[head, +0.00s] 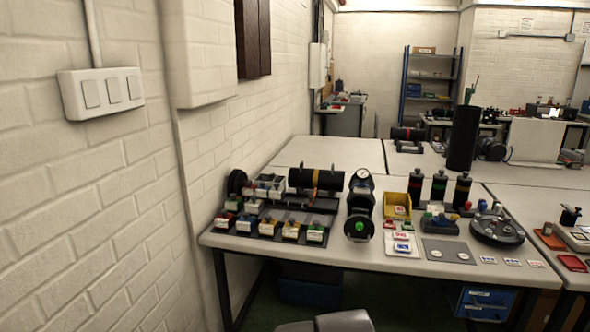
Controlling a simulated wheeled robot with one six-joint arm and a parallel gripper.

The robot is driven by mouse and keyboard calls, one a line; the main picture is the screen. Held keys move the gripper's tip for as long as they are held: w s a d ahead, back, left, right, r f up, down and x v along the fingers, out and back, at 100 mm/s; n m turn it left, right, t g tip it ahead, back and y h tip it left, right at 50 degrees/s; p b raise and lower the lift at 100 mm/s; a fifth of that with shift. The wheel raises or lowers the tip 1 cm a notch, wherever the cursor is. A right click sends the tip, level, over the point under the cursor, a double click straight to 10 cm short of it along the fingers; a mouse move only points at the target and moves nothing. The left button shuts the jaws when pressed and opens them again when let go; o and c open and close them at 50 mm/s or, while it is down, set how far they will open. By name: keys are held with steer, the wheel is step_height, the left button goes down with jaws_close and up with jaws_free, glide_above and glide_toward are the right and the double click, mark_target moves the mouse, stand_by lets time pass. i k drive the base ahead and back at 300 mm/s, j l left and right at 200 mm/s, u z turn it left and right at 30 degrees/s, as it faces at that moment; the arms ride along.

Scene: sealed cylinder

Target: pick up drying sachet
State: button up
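I cannot tell for sure which item is the drying sachet. Small white packets with red and blue print (402,247) lie on the near bench, in front of a yellow bin (397,206). Several flat white labelled pieces (512,262) lie along the front edge to the right. All are too small to read.
The near bench (340,253) holds a black cylinder (317,180), a gauge unit (361,190), several small coloured-front blocks (290,231), black bottles (438,187) and a round black plate (497,229). A brick wall runs along the left.

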mark_target(398, 248)
steer(key=i+l+u, duration=0.1)
steer(key=i+l, duration=0.15)
steer(key=i+l+u, duration=0.15)
steer(key=l, duration=0.25)
steer(key=i+l+u, duration=0.1)
steer(key=i+l, duration=0.2)
steer(key=i+l+u, duration=0.15)
steer(key=l, duration=0.3)
steer(key=i+l+u, duration=0.1)
steer(key=l, duration=0.35)
steer(key=i+j, duration=0.05)
steer(key=i, duration=0.05)
